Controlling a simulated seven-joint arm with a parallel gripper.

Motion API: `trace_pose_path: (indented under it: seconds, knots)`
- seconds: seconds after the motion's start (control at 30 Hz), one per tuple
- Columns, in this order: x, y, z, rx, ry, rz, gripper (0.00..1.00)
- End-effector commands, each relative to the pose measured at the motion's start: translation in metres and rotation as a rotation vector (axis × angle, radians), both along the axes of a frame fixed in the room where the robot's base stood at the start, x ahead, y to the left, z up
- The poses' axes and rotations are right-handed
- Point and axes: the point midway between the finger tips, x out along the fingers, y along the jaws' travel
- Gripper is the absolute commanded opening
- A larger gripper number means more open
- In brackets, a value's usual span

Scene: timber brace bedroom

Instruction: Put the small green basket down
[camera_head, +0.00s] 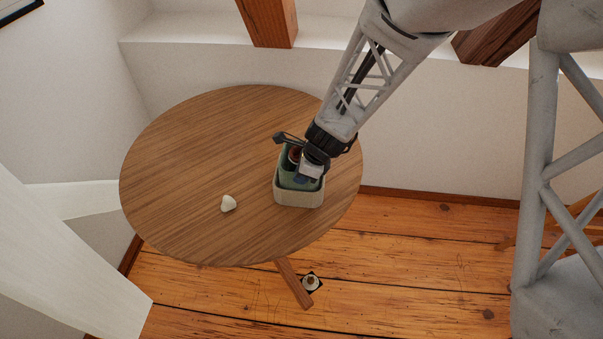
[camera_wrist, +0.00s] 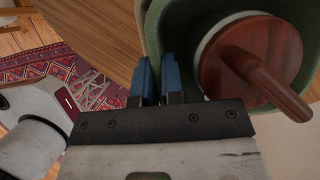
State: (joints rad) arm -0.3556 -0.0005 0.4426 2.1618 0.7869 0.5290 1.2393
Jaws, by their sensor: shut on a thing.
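The small green basket (camera_head: 284,177) is at the right part of the round wooden table (camera_head: 190,150). In the wrist view, the blue fingertips (camera_wrist: 157,78) are shut on the basket's green wall (camera_wrist: 156,30). Inside the basket is a pale round thing with a reddish-brown wooden top and handle (camera_wrist: 255,62). The basket's underside is hidden.
A small cream lump (camera_head: 228,203) lies on the table left of the basket. The table's left and back are clear. A white wall ledge (camera_head: 185,28) and timber posts (camera_head: 268,20) stand behind. A small object (camera_head: 311,282) is on the plank floor.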

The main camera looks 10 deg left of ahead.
Motion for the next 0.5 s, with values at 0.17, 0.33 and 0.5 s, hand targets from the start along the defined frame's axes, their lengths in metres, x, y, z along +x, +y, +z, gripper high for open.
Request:
trace_pose_path:
  seconds: [0.17, 0.33, 0.5]
  knots:
    - [0.0003, 0.0002, -0.0027, 0.001, -0.001, -0.001, 0.0]
    - [0.0, 0.0001, -0.003, 0.0, 0.0, -0.001, 0.19]
    - [0.0, 0.0001, -0.003, 0.0, 0.0, -0.001, 0.34]
